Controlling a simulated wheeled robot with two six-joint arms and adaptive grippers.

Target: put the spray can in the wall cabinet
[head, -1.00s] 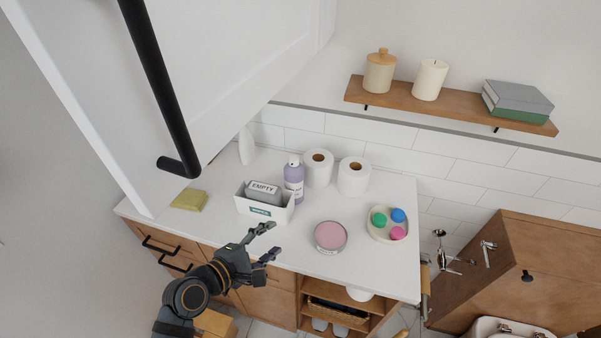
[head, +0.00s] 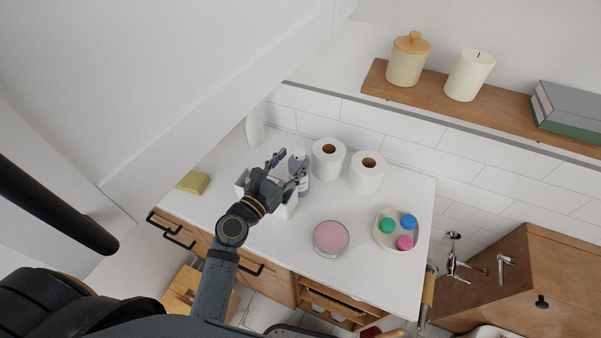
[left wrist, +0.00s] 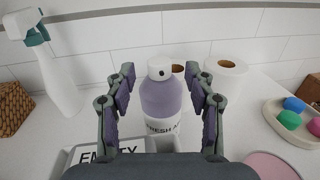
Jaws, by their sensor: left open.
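The spray can (left wrist: 161,98), purple with a white cap and a partly hidden "FRESH A" label, stands upright on the counter. It also shows behind my left gripper in the head view (head: 297,157). My left gripper (head: 287,163) is open just in front of the can. In the left wrist view its fingers (left wrist: 162,80) lie on either side of the can, with gaps showing between. The white wall cabinet (head: 200,70) fills the upper left of the head view, its black handle (head: 50,205) close to the camera. Its inside is not visible. My right gripper is not in view.
A white box (head: 243,180) with an "EMPTY" sign (left wrist: 105,152) stands before the can. Two toilet rolls (head: 328,160) stand right of it, a spray bottle (head: 254,125) at back left.

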